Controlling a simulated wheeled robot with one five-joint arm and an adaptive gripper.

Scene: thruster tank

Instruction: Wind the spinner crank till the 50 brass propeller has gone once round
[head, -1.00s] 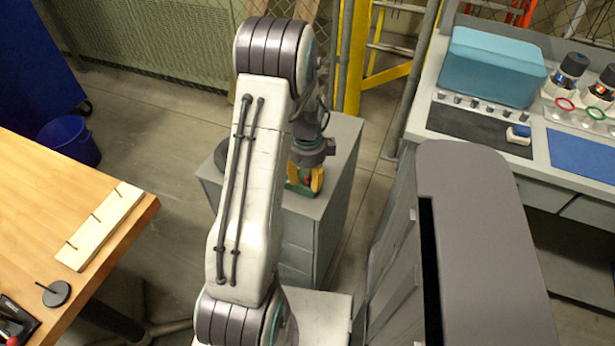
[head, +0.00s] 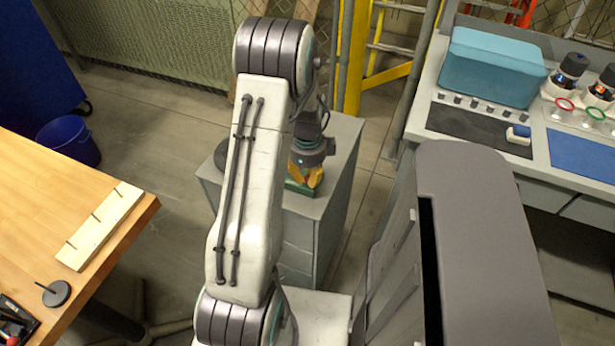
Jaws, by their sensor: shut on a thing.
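My gripper (head: 306,179) points down over the grey cabinet behind my arm. Its yellow fingers are drawn together on a small part of the green device (head: 299,189), which I take to be the spinner with its crank. The fingers cover the held part. Only a low green edge of the device shows below them, resting on the cabinet top. I cannot make out a brass propeller or any number. My arm hides much of the area left of the gripper.
The grey cabinet (head: 335,160) carries a dark round thing (head: 221,155) at its left, partly behind my arm. A wooden table (head: 40,190) with a pegged board (head: 100,228) stands left. A grey bench (head: 425,88) with a teal box (head: 492,66) stands right. A blue bucket (head: 68,140) is on the floor.

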